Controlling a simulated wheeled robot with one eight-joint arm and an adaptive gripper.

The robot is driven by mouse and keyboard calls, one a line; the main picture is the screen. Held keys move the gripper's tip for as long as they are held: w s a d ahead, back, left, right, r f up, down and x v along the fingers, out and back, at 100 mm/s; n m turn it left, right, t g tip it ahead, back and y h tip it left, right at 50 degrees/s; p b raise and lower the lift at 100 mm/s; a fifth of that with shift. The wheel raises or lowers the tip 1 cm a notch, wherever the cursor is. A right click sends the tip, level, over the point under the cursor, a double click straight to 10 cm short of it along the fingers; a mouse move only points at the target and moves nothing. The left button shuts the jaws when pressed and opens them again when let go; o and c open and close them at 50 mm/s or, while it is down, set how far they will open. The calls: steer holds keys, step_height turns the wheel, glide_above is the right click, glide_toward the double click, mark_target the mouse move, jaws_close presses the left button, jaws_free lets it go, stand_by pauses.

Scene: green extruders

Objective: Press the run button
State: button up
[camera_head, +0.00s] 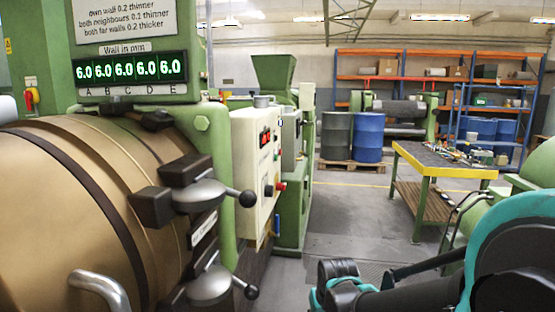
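A cream control box (243,165) is fixed to the side of the green extruder, left of the picture's middle. It carries a small red digital display (265,137), a dark round knob (268,190) and a red knob or button (281,187). I see the panel at a steep angle, and its labels are too small to read, so I cannot tell which control is the run button. My teal and dark arm links show at the bottom right, well apart from the box. I cannot make out my gripper's fingers.
A yellow-edged workbench (445,172) stands right. Dark and blue drums (368,137) stand behind. The floor between machine and bench is clear.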

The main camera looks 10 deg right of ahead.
jaws_close()
stand_by(1.2)
